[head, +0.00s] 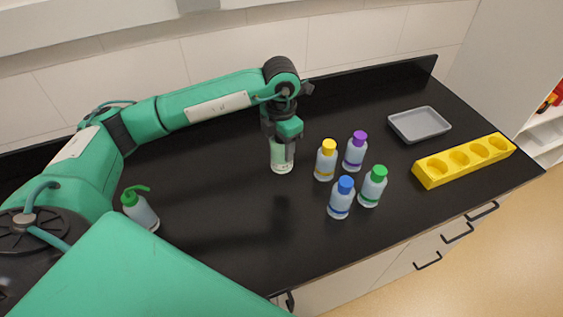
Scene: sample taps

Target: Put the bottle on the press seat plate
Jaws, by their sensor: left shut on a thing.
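My left gripper (282,138) points down and is shut on a pale, translucent bottle (282,162). The gripper covers the bottle's top, so its cap is hidden. The bottle is upright, to the left of the group of capped bottles, and a dark patch on the counter in front of it looks like its shadow or reflection. I cannot tell for sure how high its base is above the counter. No press seat plate can be made out in this view. My right gripper is out of view.
On the black counter (225,225) stand yellow-capped (326,160), purple-capped (355,151), blue-capped (341,198) and green-capped (372,187) bottles. A grey tray (420,124) and a yellow holed rack (464,160) lie right. A green-topped wash bottle (141,211) stands left. The counter's middle left is clear.

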